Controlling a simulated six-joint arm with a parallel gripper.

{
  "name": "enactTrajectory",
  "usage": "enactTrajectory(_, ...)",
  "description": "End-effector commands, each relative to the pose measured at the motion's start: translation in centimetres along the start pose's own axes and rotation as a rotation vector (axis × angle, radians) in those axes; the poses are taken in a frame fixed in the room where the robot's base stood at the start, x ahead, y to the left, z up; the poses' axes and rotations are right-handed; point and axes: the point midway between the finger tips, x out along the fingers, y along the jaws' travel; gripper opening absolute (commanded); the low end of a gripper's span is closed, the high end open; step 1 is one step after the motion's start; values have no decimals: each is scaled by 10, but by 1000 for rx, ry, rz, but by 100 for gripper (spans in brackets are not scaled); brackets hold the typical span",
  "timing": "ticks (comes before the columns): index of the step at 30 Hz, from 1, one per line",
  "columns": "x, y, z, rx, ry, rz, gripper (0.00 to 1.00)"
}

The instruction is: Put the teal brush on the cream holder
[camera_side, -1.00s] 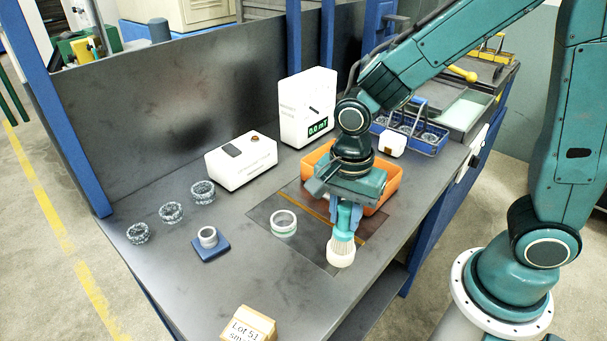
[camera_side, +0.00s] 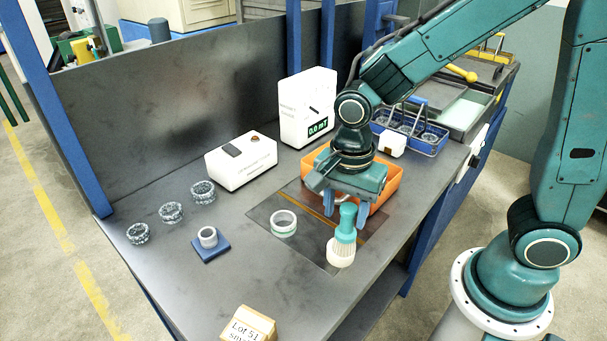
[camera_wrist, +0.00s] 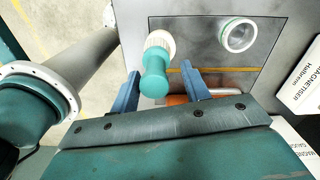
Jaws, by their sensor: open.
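The teal brush (camera_side: 346,222) stands about upright, handle up, with its pale bristle end down at the cream holder (camera_side: 340,259) on the dark mat. From here the bristles seem to rest in or on the holder; the exact contact is hard to see. In the wrist view the brush's rounded handle (camera_wrist: 153,80) points towards the camera, and the pale part (camera_wrist: 160,42) shows behind it. My gripper (camera_side: 346,211) is open and empty, just behind the handle. Its two blue fingers also show in the wrist view (camera_wrist: 160,74), spread on either side of the handle's end.
A pale ring with a greenish band (camera_side: 283,223) lies left of the brush. An orange bin (camera_side: 390,187) stands behind my gripper.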

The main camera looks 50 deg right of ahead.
Motion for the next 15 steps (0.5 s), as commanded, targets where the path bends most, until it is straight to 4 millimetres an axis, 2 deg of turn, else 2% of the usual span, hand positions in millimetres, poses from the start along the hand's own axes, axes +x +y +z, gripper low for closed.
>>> enactTrajectory(15, -76, -1, 0, 0, -1, -5, 46)
